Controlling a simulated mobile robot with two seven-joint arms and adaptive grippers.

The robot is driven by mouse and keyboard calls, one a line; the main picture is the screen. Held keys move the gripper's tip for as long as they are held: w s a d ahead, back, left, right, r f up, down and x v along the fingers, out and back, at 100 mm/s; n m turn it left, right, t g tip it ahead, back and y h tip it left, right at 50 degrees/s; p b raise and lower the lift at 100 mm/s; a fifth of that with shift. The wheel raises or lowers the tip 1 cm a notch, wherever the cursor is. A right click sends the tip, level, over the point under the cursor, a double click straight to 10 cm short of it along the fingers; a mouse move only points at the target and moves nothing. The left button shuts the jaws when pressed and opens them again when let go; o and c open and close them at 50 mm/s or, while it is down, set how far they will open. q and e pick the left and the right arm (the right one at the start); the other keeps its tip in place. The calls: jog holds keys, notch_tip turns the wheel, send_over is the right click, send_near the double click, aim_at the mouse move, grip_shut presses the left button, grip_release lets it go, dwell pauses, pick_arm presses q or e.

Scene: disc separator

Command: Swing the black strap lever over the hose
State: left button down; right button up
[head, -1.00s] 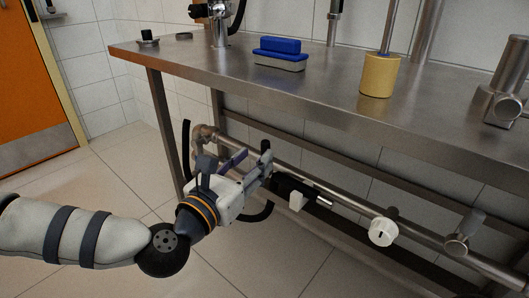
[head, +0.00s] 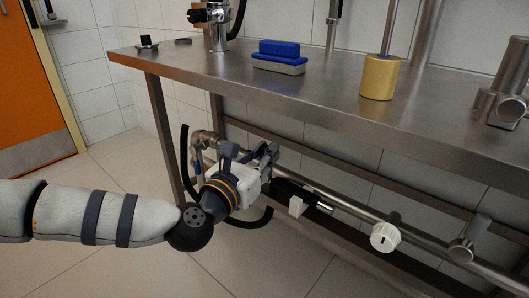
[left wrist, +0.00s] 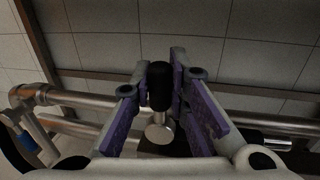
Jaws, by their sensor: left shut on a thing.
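My left gripper (head: 268,153) is under the steel bench, beside the lower pipe. In the left wrist view its purple-lined fingers stand on both sides of a black rounded handle (left wrist: 160,88) on a short metal stem. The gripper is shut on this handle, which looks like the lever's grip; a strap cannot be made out. A black curved hose-like strip shows left of the gripper (head: 185,165) and below it (head: 255,221); its middle is hidden behind the gripper. A black cylinder (head: 285,188) lies along the pipe just right of the gripper. My right gripper is not in view.
The steel bench (head: 330,103) overhangs the pipe (head: 350,205). A white knob (head: 385,237) and a metal fitting (head: 462,250) are on the pipe to the right. A blue-topped brush (head: 279,58) and a yellow cylinder (head: 379,77) stand on the bench. The floor in front is clear.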

pick_arm(q)
jog(key=shift+d, duration=0.1)
jog(key=shift+s+d+f+m+t+h+b, duration=0.2)
jog(key=shift+s+d+m+b, duration=0.15)
jog(key=shift+m, duration=0.85)
jog(key=shift+s+d+f+m+t+h+b, duration=0.1)
jog(key=shift+s+d+f+m+h+b, duration=0.25)
jog(key=shift+m, duration=0.85)
jog(key=shift+s+d+m+t+h+b, duration=0.1)
jog(key=shift+s+d+m, duration=0.3)
jog(key=shift+m, duration=0.8)
jog(key=shift+w+d, duration=0.1)
jog(key=c, duration=1.5)
grip_release()
jog(key=shift+c, duration=0.2)
